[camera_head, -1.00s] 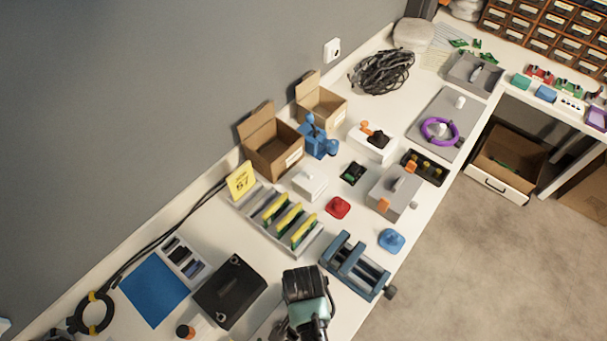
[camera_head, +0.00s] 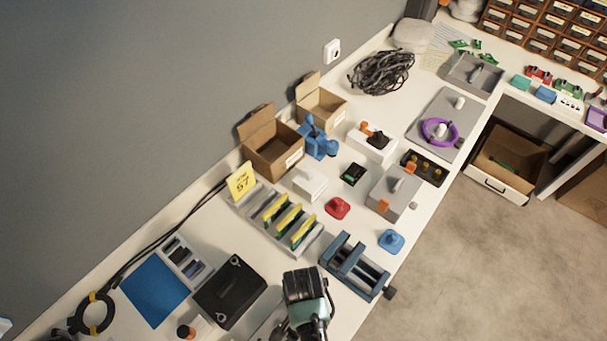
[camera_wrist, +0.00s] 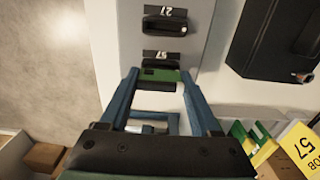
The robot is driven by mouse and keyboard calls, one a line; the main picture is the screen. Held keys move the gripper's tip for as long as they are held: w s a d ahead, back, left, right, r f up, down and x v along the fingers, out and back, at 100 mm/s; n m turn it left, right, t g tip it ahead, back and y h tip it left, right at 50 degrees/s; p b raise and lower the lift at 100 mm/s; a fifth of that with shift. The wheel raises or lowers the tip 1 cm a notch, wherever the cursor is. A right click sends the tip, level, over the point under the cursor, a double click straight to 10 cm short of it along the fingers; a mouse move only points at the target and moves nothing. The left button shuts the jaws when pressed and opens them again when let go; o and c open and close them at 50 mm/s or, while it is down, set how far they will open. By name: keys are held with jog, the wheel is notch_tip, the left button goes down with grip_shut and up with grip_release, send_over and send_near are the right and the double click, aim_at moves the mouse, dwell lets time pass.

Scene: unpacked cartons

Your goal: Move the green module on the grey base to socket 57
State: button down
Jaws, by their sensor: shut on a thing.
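My gripper (camera_wrist: 159,78) is shut on the green module (camera_wrist: 158,86), which sits between its two fingertips in the wrist view. The module is right beside the label 57 (camera_wrist: 161,55) on the grey base (camera_wrist: 122,42). The dark slot of socket 57 (camera_wrist: 161,63) is partly hidden by the module and fingers. I cannot tell whether the module is in the slot or just above it. Socket 27 (camera_wrist: 165,26) looks empty, farther along the base. In the head view the wrist (camera_head: 304,288) hides the fingertips and module.
A yellow card reading 57 (camera_head: 242,182) stands by a rack with yellow-edged boards (camera_head: 283,220). A black box (camera_head: 230,291) is left of the arm and a blue-grey vise (camera_head: 355,266) right of it. A red knob piece (camera_head: 338,208) lies beyond.

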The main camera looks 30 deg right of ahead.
jog(key=shift+f, duration=0.25)
dwell(0.4)
grip_release()
dwell(0.4)
notch_tip(320, 180, up, 13)
jog(key=shift+r, duration=0.1)
dwell(0.4)
